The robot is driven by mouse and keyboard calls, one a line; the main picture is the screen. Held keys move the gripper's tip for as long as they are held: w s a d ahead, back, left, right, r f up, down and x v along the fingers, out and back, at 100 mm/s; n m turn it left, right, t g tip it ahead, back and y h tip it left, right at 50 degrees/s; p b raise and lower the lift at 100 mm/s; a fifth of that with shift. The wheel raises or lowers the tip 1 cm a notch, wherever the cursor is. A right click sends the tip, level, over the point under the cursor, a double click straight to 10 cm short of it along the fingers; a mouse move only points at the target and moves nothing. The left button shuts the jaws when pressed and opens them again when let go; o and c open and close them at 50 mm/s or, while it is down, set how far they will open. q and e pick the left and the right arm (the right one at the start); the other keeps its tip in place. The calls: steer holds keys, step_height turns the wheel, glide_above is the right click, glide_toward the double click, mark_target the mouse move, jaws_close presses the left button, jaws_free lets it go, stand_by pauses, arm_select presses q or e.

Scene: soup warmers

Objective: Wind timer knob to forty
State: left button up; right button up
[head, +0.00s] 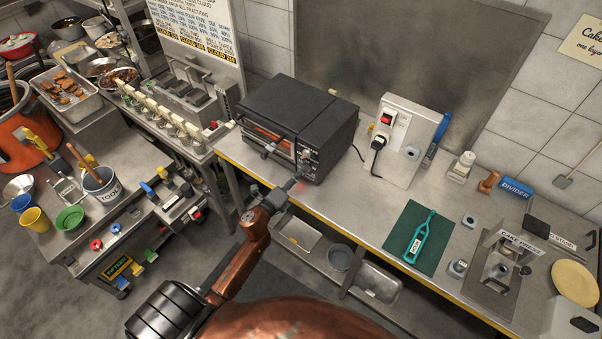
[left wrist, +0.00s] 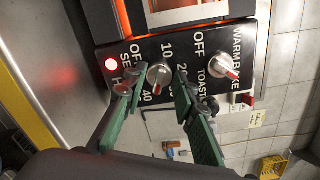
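The dark toaster oven (head: 325,118) stands on the steel counter, its control panel at its right front. My left gripper (head: 291,190) is at the lower part of this panel. In the left wrist view the round silver timer knob (left wrist: 159,74) lies between the two green fingers of my left gripper (left wrist: 159,83). The fingers stand apart on either side of it; whether they touch it I cannot tell. The knob's red tip shows at its lower edge, close to the 40 mark. A second knob (left wrist: 223,65) is to the right. My right gripper is not seen.
A red lamp (left wrist: 111,64) glows on the panel. A white socket box (head: 405,140) with a plug stands right of the oven. A green mat (head: 436,254) with a teal tool lies farther right. A yellow strip edges the counter.

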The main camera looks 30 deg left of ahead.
arm_select(q)
steer(key=s, duration=1.1)
steer(key=shift+s+a, duration=0.25)
steer(key=shift+a, duration=0.1)
steer(key=s+a+f+n+g+y, duration=0.1)
steer(key=s+f+n+g, duration=0.25)
steer(key=f, duration=0.95)
steer(key=s+f+n+g+y, duration=0.15)
steer(key=s+f+n, duration=0.35)
steer(key=f, duration=0.8)
steer(key=s+a+f+n+g, duration=0.1)
steer(key=s+f+n+g, duration=0.3)
steer(key=f, duration=0.9)
steer(key=s+d+f+n+g, duration=0.2)
steer(key=s+f, duration=0.5)
steer(key=s, duration=0.4)
steer(key=s+d+f+n+g, duration=0.3)
steer(key=s+f+n, duration=0.2)
steer(key=s, duration=0.7)
steer(key=s+d+f+n+g, duration=0.2)
steer(key=s+f+n+g, duration=0.1)
steer(key=s+f, duration=0.6)
steer(key=s, duration=0.3)
steer(key=shift+d+h, duration=0.15)
steer(key=shift+h, duration=0.2)
